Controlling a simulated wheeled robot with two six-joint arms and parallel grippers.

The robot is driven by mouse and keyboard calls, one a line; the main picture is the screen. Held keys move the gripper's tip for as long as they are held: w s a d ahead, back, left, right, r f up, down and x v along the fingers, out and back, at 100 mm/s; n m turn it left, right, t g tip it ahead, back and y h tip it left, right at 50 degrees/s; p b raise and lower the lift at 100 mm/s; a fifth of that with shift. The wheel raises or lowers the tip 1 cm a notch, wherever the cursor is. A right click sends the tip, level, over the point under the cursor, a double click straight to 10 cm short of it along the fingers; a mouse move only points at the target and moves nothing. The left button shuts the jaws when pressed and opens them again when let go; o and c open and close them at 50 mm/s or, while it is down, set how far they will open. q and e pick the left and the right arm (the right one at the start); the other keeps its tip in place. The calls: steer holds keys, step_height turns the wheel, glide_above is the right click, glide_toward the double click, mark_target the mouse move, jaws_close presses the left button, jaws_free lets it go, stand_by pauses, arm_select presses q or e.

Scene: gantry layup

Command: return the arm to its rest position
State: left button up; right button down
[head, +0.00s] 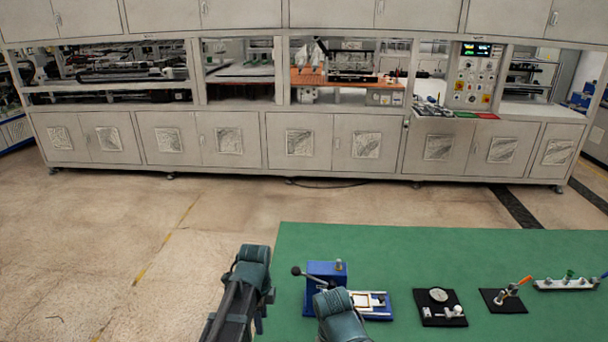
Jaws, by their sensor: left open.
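My left arm (251,268) rises from the bottom edge, left of the green-topped table (420,260), with its teal joint uppermost. Its gripper is low in the picture and mostly hidden by the arm, so its fingertips are hard to make out. I see nothing held. A teal part of my right arm (341,314) shows at the bottom edge, in front of the blue press. My right gripper is not in view.
On the table stand a blue lever press (325,272), a black plate with a round dial (440,310), a black stand with an orange-handled tool (503,299) and a white rack (568,284). Grey cabinets (300,140) line the back. The floor between is clear.

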arm_select(q)
steer(key=s+d+n+y, duration=0.1)
steer(key=s+d+n, duration=0.7)
steer(key=s+n, duration=0.5)
steer(key=shift+f+n+b, duration=0.3)
steer(key=shift+n+b, duration=0.05)
steer(key=shift+n, duration=0.65)
